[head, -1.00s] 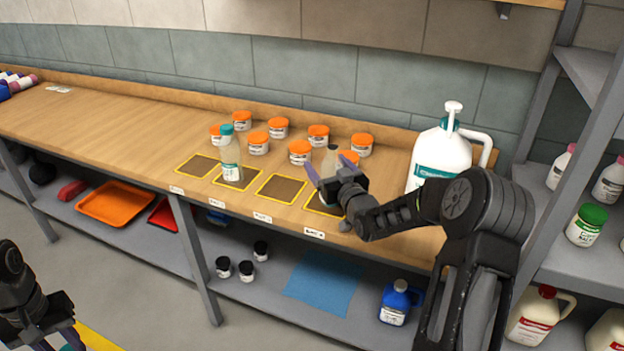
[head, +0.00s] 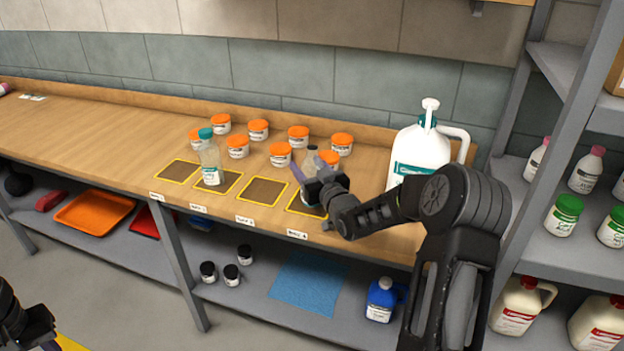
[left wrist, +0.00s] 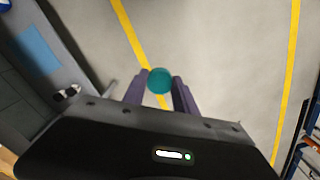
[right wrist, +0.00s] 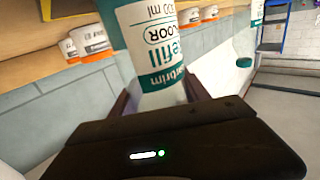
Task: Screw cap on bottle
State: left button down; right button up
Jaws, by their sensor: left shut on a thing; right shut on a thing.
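A teal cap (left wrist: 159,80) is between the purple fingers of my left gripper (left wrist: 160,98) in the left wrist view, with bare floor below. My right gripper (head: 312,185) is shut on a clear bottle (head: 312,157) with a white and teal label at the fourth yellow-framed square (head: 296,207). The bottle fills the gap between the fingers in the right wrist view (right wrist: 150,40). The gripper hides most of it in the head view, and I cannot tell whether it touches the bench. The left gripper's fingers are outside the head view.
A teal-capped bottle (head: 209,160) stands on the second square. Several orange-lidded jars (head: 237,147) stand behind. A large white pump jug (head: 420,150) stands right of my right gripper. A shelf unit (head: 570,80) is at right.

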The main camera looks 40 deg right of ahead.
pick_arm(q)
jog(key=shift+f+b, duration=0.75)
pick_arm(e)
notch_tip(320, 180, up, 10)
jog(key=shift+r, duration=0.1)
jog(key=o, duration=1)
grip_shut()
